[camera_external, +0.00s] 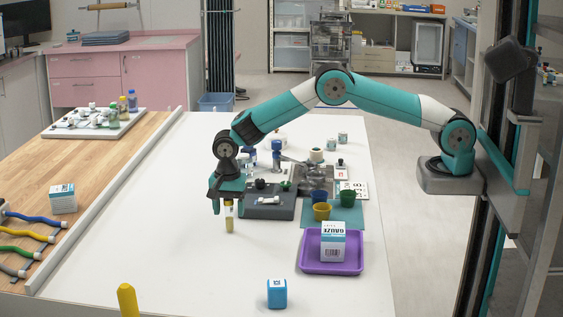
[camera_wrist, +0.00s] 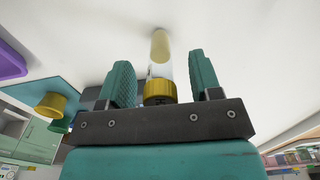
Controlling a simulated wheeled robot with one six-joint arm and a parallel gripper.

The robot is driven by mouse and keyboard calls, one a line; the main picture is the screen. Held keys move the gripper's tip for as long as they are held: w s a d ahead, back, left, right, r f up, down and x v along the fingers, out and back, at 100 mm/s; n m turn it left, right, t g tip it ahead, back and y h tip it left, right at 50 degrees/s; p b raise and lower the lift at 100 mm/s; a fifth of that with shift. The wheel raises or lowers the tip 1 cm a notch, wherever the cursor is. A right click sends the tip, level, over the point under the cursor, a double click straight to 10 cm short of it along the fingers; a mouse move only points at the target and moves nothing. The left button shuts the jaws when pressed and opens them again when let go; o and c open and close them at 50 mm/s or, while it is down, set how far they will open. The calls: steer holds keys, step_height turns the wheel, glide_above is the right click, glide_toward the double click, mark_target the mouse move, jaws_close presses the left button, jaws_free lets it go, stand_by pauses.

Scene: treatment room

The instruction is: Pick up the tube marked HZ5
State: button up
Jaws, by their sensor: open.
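A tube with yellow contents (camera_external: 229,222) stands upright on the white tabletop, below my gripper (camera_external: 228,202). In the wrist view the tube (camera_wrist: 160,72) shows a yellow cap, a clear wall and a yellowish lower end. My gripper (camera_wrist: 155,82) is open, its two teal fingers on either side of the tube's capped end, with a visible gap on each side. A little dark print shows at the tube's edge, but I cannot read HZ5 or any other mark.
A dark grey block (camera_external: 270,208) stands just right of the tube. A teal mat (camera_external: 347,217) with yellow and green cups and a purple tray (camera_external: 313,265) with a gauze box lie farther right. A blue box (camera_external: 277,293) is in front. The tabletop left of the tube is clear.

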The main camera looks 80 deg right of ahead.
steer(key=c, duration=1)
steer(key=shift+r, duration=0.1)
